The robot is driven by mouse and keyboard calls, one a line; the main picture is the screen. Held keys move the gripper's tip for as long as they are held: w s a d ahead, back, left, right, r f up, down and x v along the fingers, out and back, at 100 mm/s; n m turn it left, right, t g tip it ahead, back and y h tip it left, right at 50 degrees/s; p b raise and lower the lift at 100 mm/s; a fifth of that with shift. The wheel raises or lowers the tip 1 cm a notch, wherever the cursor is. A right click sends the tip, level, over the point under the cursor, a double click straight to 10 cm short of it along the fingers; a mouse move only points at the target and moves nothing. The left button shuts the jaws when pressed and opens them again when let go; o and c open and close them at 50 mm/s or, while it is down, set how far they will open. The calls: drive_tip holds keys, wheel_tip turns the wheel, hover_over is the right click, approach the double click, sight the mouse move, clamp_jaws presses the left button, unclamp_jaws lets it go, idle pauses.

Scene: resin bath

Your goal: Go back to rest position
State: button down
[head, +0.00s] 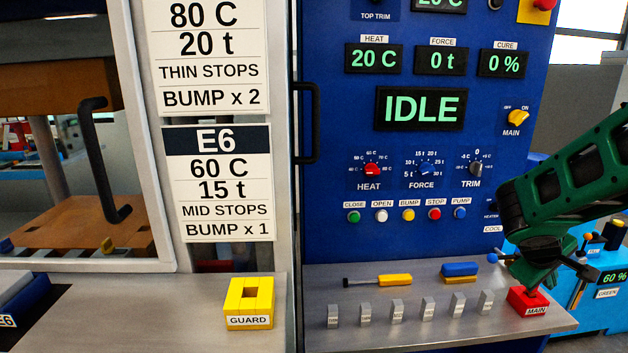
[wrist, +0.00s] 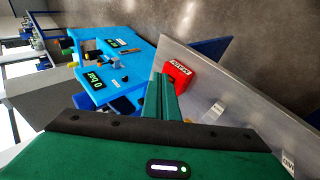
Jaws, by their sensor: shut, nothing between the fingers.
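My gripper (head: 545,282) is at the right of the head view, low over the right end of the metal ledge, close to the red MAIN block (head: 527,302). Its fingers are together and empty. In the wrist view the green fingers (wrist: 162,98) point away from the camera, and the red block (wrist: 177,75) shows just beyond and to the right of them. I cannot tell whether the fingers touch the block. My green arm reaches in from the right edge of the head view.
The blue control panel (head: 335,225) reads IDLE, with knobs and buttons. The ledge (head: 385,335) holds small grey blocks, a yellow-handled tool (head: 392,281) and a blue-and-yellow piece (head: 460,270). A yellow GUARD block (head: 249,303) stands left. A blue unit (wrist: 128,65) stands beside the ledge.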

drive_tip(key=s+a+m+g+y, duration=0.1)
drive_tip(key=s+a+m+y, duration=0.1)
drive_tip(key=s, duration=0.6)
drive_tip(key=s+a+m+g+y, duration=0.1)
drive_tip(key=s+a+m+y, duration=0.2)
drive_tip(key=s+a, duration=0.4)
drive_tip(key=s+a+r+m+g+y, duration=0.1)
drive_tip(key=s+a+m+y, duration=0.2)
drive_tip(key=s, duration=0.6)
drive_tip(key=shift+a+m+g, duration=0.3)
drive_tip(key=shift+a+m, duration=0.3)
drive_tip(key=shift+a, duration=0.15)
drive_tip(key=shift+w+f, duration=0.2)
drive_tip(key=shift+w, duration=0.4)
